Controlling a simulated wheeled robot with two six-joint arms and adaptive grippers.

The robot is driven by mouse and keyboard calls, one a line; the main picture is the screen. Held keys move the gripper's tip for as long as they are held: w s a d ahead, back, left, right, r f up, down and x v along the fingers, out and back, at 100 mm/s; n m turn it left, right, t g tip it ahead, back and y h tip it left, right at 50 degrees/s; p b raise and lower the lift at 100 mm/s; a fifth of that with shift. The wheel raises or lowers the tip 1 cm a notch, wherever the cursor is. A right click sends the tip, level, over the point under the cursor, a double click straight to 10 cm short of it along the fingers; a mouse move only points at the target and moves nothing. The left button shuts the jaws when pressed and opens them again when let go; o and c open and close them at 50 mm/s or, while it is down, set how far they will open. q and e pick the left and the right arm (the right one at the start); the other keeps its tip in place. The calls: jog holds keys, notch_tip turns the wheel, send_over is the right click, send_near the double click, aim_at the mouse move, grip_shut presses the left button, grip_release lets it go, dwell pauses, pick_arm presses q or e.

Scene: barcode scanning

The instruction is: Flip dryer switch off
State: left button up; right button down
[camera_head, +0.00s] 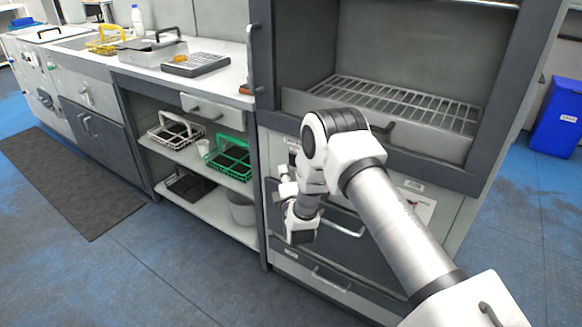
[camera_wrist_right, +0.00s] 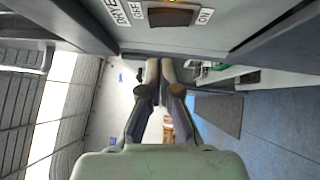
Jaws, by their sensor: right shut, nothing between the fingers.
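The dryer switch (camera_wrist_right: 172,17) is a dark brown rocker at the top of the right wrist view, set in a grey panel lettered DRYER, OFF and ON. Which side is pressed I cannot tell. My right gripper (camera_wrist_right: 160,66) is shut and empty, its fingertips just below the switch in that view; contact is not visible. In the head view, my right arm bends in front of the dryer cabinet with its wire rack (camera_head: 400,106), and the switch cannot be made out there. My left gripper is not in view.
Drawers with handles (camera_head: 342,228) lie below the rack, close behind my right wrist. To the left, a shelf holds a green basket (camera_head: 232,158) and a white basket (camera_head: 176,131). A blue bin (camera_head: 558,118) stands at the far right.

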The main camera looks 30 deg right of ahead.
aim_at(291, 165)
jog(key=shift+w+d+r, duration=0.1)
jog(key=shift+w+d, duration=0.15)
jog(key=shift+d, duration=0.35)
jog(key=shift+w+d+r, duration=0.1)
jog(key=shift+w+d, duration=0.2)
jog(key=shift+d, duration=0.3)
jog(key=shift+w+d+r, duration=0.1)
jog(key=shift+w+d, duration=0.15)
jog(key=shift+d, duration=0.35)
